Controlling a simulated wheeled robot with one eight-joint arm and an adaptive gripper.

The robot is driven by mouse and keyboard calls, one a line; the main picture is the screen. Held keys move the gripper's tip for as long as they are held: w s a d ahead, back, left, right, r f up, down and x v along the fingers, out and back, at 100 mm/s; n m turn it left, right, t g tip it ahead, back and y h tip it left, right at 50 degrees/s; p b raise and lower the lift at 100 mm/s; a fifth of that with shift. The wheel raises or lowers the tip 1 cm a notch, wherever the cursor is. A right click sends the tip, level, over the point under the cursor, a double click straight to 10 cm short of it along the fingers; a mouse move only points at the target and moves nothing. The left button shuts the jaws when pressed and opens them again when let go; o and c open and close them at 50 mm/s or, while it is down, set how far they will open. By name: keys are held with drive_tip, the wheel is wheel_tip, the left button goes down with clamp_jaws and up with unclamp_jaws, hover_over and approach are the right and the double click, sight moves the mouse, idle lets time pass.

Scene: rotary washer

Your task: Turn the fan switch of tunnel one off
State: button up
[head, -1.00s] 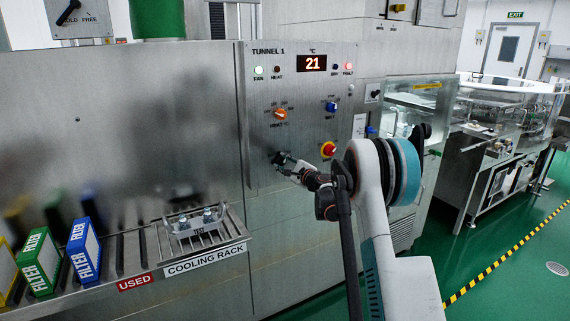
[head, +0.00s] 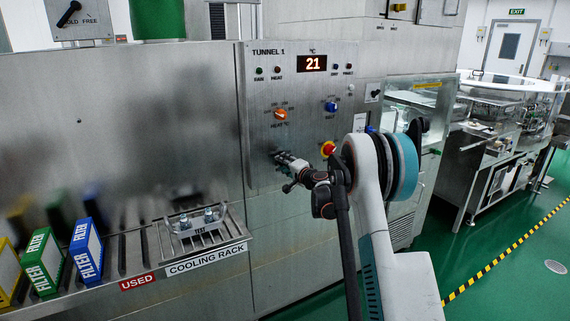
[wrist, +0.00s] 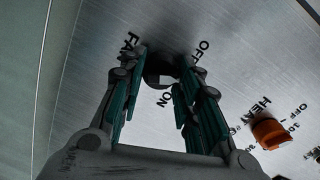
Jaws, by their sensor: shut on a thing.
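The tunnel 1 control panel (head: 303,110) stands on the steel machine front. My gripper (head: 281,157) is at its lower left. In the wrist view my gripper (wrist: 166,72) has its two teal-padded fingers on either side of the dark fan switch knob (wrist: 160,74), shut on it. Printed OFF, ON and a partly covered FAN label surround the knob. The fan switch is hidden behind my gripper in the head view. The fan lamp (head: 259,71) looks dark. The knob's pointer direction cannot be made out.
An orange heat knob (head: 280,114) sits above my gripper, a blue knob (head: 331,107) and a red-yellow emergency button (head: 328,149) to its right. The display (head: 312,63) reads 21. A cooling rack (head: 205,237) and filter boxes (head: 86,250) lie lower left.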

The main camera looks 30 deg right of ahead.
drive_tip(key=shift+n, duration=1.5)
drive_tip(key=o, duration=1.1)
drive_tip(key=s, duration=0.8)
drive_tip(key=s+r, duration=0.1)
drive_tip(key=s, duration=0.3)
drive_tip(key=shift+d, duration=0.15)
